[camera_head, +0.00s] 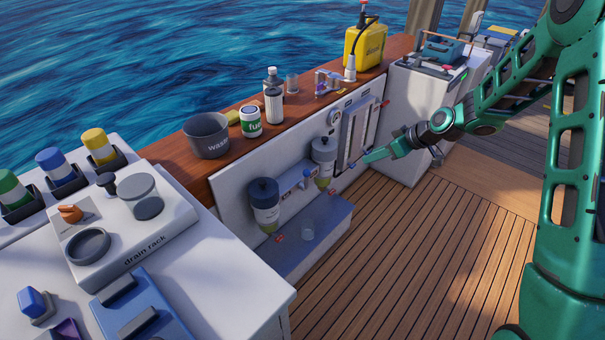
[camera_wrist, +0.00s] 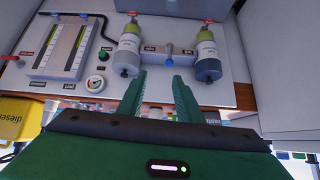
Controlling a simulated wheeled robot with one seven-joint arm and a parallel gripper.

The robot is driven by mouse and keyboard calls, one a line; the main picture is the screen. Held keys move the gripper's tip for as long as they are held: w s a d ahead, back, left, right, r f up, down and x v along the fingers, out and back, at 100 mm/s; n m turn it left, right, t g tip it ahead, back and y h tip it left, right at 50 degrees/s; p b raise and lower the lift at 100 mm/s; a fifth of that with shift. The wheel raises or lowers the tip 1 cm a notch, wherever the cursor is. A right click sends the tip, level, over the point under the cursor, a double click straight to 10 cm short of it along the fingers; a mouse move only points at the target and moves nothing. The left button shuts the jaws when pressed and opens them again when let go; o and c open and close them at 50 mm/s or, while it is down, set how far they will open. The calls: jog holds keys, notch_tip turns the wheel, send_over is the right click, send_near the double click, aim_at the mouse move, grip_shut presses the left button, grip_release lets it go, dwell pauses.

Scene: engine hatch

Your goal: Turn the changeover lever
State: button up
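The changeover lever is a small blue handle on a grey valve block (camera_head: 299,182) between two filter bowls on the white panel. In the wrist view, which looks upside down, the grey valve block (camera_wrist: 180,51) sits between the bowls with small dark labels on either side. The left filter (camera_head: 265,205) and right filter (camera_head: 324,155) have dark caps and red drain taps. My gripper (camera_head: 369,159) is right of the filters, near the panel's gauge. In the wrist view my gripper (camera_wrist: 159,76) has its two green fingers apart, with nothing between them, and is short of the valve block.
A grey ledge (camera_head: 285,262) below the filters holds a clear cup (camera_head: 308,229). A sight-gauge panel (camera_head: 357,132) is beside my gripper. A pot (camera_head: 207,135), a fuel can (camera_head: 250,121) and bottles stand on the wooden top. The deck (camera_head: 420,250) in front is clear.

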jog(key=w+a+f+n+t+y, duration=0.1)
jog(key=w+a+f+y, duration=0.2)
jog(key=a+f, duration=0.3)
jog(key=w+a+f+n+t+y, duration=0.1)
jog(key=w+a+f+t+y, duration=0.1)
jog(key=w+a+f, duration=0.45)
jog(key=s+a+f+m+t, duration=0.3)
jog(key=a+f+m+t, duration=0.15)
jog(key=f, duration=0.55)
jog(key=shift+n+t, duration=0.45)
jog(key=shift+x, duration=5.8)
jog(key=shift+a+r, duration=0.1)
jog(key=shift+r, duration=0.05)
grip_shut()
jog(key=shift+r, duration=0.1)
